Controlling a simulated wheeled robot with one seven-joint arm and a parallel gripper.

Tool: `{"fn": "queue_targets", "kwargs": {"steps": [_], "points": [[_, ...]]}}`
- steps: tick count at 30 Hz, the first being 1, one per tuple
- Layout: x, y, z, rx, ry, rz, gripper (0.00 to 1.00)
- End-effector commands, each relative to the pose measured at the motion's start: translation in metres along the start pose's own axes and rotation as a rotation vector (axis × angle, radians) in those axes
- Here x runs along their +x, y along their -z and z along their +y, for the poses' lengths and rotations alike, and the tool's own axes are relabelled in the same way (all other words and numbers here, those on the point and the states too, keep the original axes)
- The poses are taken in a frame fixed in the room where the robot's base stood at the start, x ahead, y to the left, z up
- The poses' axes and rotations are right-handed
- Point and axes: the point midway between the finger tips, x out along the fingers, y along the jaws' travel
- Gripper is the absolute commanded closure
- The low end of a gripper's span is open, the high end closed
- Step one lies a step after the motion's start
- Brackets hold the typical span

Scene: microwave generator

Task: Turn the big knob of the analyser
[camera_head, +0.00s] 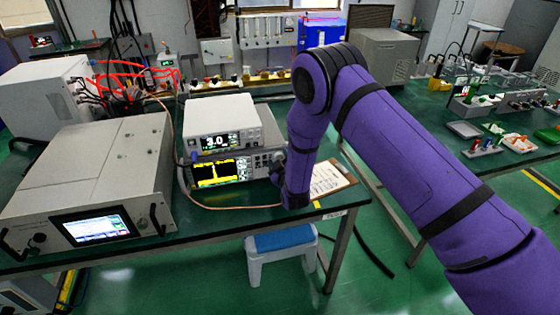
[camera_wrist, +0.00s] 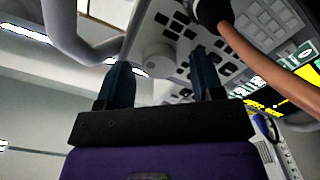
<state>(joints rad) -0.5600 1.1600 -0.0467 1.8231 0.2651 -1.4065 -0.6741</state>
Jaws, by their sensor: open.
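The analyser (camera_head: 217,174) is the lower of two stacked instruments on the dark green bench, with a yellow trace on its screen. In the wrist view its button panel (camera_wrist: 178,27) fills the top, and the big knob (camera_wrist: 157,56) is a pale round dial on it. My gripper (camera_wrist: 163,60) is open, its two dark fingers pointing at the panel. The knob shows between the fingertips, with a gap on each side; contact cannot be told. In the head view my arm ends at the analyser's right side, and the knob cannot be made out there.
A white instrument (camera_head: 222,127) reading 3.0 sits on the analyser. A copper-coloured cable (camera_wrist: 265,72) with a black connector (camera_wrist: 210,10) passes right of the fingers. A large grey unit (camera_head: 92,180) stands at the left, a clipboard (camera_head: 328,180) at the right, and a blue-topped stool (camera_head: 284,240) in front.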

Motion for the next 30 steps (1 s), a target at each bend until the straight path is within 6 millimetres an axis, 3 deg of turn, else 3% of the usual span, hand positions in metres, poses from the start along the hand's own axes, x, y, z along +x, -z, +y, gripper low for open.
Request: {"fn": "queue_targets", "kwargs": {"steps": [3,4,10,20,30], "points": [[-0.0002,0.0001,0.0000,0.000,0.000,0.000,0.39],[-0.0002,0.0001,0.0000,0.000,0.000,0.000,0.44],[-0.0003,0.0002,0.0000,0.000,0.000,0.000,0.89],[-0.0006,0.0007,-0.0010,-0.041,0.001,0.001,0.88],[-0.0009,0.0009,-0.0024,-0.261,0.002,0.003,0.88]]}}
